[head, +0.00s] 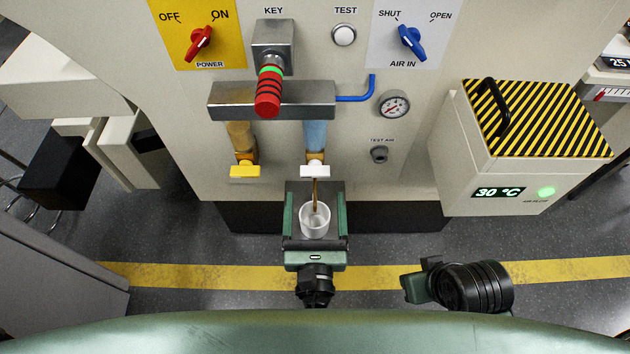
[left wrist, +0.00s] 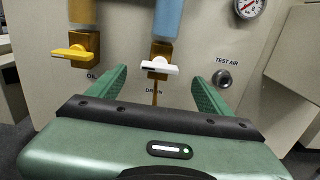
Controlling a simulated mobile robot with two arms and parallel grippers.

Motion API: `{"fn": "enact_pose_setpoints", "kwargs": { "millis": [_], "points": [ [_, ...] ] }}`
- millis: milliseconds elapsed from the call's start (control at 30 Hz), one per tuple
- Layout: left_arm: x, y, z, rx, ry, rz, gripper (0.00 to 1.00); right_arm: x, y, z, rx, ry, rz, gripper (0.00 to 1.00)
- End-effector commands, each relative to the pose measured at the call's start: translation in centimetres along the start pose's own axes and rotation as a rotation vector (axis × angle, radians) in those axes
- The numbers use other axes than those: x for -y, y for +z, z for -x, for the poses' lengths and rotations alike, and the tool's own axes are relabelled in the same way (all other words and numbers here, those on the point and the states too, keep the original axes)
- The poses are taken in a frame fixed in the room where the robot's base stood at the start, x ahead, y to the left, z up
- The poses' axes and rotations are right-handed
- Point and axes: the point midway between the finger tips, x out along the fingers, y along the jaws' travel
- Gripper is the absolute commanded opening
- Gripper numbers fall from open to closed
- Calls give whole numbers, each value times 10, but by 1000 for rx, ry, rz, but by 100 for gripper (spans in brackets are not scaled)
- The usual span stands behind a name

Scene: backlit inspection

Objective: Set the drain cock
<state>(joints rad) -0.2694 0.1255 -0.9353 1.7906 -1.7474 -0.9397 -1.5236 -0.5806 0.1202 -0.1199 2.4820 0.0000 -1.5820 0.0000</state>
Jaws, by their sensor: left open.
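The drain cock (head: 315,170) has a white lever on a brass body below a blue tube. In the left wrist view the lever (left wrist: 160,67) lies crosswise above the word DRAIN. A thin brown stream (head: 315,190) runs down from its outlet. A white cup (head: 314,220) shows under it in the head view; the left wrist view does not show it. My left gripper (head: 315,197) is open, its green fingers spread on either side below the lever, not closed on it. My right gripper (head: 414,287) is at lower right, apart from the panel; its jaws are unclear.
A yellow-levered oil cock (head: 244,170) is left of the drain cock. Above are a metal block (head: 225,98) with a red key knob (head: 267,92) and a gauge (head: 393,104). A test-air port (head: 380,154) is to the right. A striped-lid box (head: 540,118) juts out at right.

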Motion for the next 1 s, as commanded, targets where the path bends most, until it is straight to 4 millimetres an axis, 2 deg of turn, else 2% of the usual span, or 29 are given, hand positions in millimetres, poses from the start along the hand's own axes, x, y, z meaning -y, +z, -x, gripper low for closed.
{"fn": "enact_pose_setpoints", "kwargs": {
  "millis": [100, 300, 467, 700, 767, 933, 1000],
  "points": [
    [0, 0, -22, 2, 2, 3, 80, 0, 1, -3, 0, 0, 0, 32],
    [0, -1, -49, -1, 1, 4, 80, 0, 2, -5, 0, 0, 0, 32],
    [0, -1, -58, -3, -1, 4, 80, 0, 2, -6, 0, 0, 0, 32],
    [0, -1, -59, -4, -1, 4, 80, 0, 2, -6, 0, 0, 0, 32],
    [0, -1, -59, -4, 0, 4, 66, 0, 2, -6, 1, 0, 0, 32],
    [0, -1, -58, -4, 0, 4, 19, 0, 2, -6, 1, 0, 1, 32],
    [0, -1, -58, -4, -1, 5, 18, 0, 2, -6, 1, 0, 0, 32]
  ]
}}
